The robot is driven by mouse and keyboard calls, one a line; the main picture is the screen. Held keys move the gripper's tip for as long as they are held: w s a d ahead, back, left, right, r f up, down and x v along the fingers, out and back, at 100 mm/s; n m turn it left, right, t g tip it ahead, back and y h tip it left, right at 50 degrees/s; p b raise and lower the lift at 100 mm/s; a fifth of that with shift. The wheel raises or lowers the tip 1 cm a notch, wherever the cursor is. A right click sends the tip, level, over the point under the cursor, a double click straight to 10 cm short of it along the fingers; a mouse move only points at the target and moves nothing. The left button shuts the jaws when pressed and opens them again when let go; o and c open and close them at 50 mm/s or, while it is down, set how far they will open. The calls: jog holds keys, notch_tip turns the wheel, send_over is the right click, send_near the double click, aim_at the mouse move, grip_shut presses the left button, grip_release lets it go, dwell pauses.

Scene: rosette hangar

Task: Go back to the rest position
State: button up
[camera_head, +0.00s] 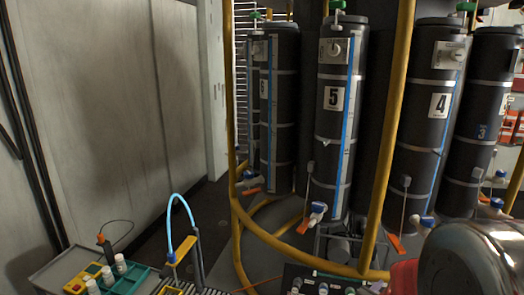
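My gripper does not show in the head camera view, so its state and anything it holds are hidden from me. A shiny rounded metal body (466,262) fills the bottom right corner, close to the camera. I cannot tell whether it is part of me.
Tall dark cylinders stand in a ring, among them number 5 (333,115) and number 4 (432,120). A yellow tube frame (385,150) runs in front. A green tray (125,280) with white-capped bottles and a blue hose (172,215) lie lower left. A pale wall (110,120) closes the left.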

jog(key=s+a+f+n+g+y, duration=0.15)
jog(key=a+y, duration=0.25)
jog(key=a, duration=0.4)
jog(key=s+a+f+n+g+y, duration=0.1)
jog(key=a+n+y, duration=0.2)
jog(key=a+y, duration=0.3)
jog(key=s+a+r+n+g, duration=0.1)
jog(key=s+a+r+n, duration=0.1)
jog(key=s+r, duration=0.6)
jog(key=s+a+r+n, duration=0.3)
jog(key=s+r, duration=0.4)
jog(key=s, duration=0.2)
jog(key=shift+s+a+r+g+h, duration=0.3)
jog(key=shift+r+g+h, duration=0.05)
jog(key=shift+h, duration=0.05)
